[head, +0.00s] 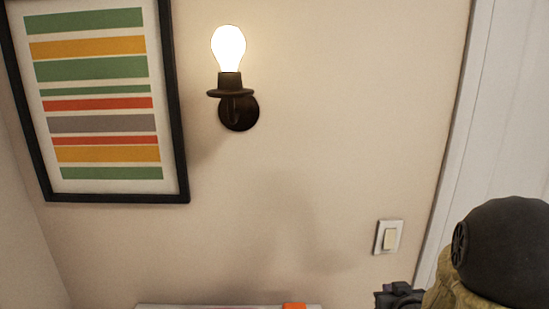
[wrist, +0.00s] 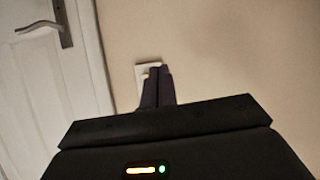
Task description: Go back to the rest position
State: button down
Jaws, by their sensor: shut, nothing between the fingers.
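My gripper (wrist: 158,72) shows in the wrist view with its two dark fingers together, shut and empty. The fingers point at the wall and overlap a white light switch (wrist: 141,72) in that picture. I cannot tell from this view whether they touch it. In the head view the same light switch (head: 390,238) is on the wall at the lower right, with nothing in front of it. Part of my arm fills the lower right corner there, and the fingertips cannot be made out.
A lit bulb in a dark wall lamp (head: 237,98) is left of the switch. A striped framed picture (head: 105,125) hangs further left. A white door (wrist: 60,85) with a metal handle (wrist: 45,27) is at the left of the wrist view. An orange item (head: 294,306) shows at the bottom edge.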

jog(key=s+a+f+g+y, duration=0.1)
jog(key=s+a+f+g, duration=0.3)
jog(key=s+a+g, duration=0.6)
jog(key=s+a, duration=0.2)
jog(key=s, duration=0.3)
jog(key=shift+a, duration=0.4)
jog(key=shift+s, duration=0.1)
